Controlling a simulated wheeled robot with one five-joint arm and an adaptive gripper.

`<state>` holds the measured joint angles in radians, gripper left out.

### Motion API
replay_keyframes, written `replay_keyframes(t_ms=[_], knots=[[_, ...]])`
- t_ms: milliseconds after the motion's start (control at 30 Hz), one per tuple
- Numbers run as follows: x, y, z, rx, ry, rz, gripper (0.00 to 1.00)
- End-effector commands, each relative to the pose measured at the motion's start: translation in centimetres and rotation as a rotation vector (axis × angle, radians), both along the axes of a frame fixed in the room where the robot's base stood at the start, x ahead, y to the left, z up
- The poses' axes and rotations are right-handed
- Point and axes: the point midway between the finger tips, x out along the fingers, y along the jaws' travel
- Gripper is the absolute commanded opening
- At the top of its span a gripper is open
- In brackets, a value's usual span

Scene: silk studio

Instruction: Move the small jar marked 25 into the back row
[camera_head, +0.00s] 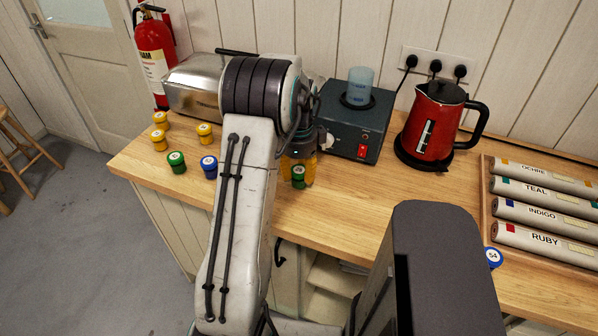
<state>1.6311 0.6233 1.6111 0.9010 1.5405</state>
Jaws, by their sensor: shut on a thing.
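Small jars with coloured lids stand on the wooden counter, but I cannot read a 25 on any of them. Yellow-lidded jars, one of them here (159,140), stand at the left end. In front of them are a green-lidded jar (176,162) and a blue-lidded jar (209,167). Another green-lidded jar (299,178) shows just right of my arm, in front of a larger amber jar (309,168) that is partly covered. My arm hides the counter between them.
A toaster (190,88), a grey appliance with a red switch (345,125) and a red kettle (432,125) line the wall. At right, a wooden tray (487,200) holds labelled rolls beside a blue jar marked 54 (493,258). Counter before the kettle is clear.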

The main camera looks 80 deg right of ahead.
Motion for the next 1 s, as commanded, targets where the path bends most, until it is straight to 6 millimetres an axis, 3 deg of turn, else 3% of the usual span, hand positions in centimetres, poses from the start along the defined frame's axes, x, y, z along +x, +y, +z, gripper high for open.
replay_keyframes(t_ms=[67, 100, 300, 667, 1000], knots=[[0.0, 0.0, -0.3, 0.0, 0.0, 0.0, 0.08], [0.0, 0.0, -0.2, 0.0, 0.0, 0.0, 0.46], [0.0, 0.0, -0.2, 0.0, 0.0, 0.0, 0.63], [0.0, 0.0, 0.4, -0.002, 0.0, 0.0, 0.63], [0.0, -0.1, 5.5, -0.005, 0.0, 0.0, 0.63]])
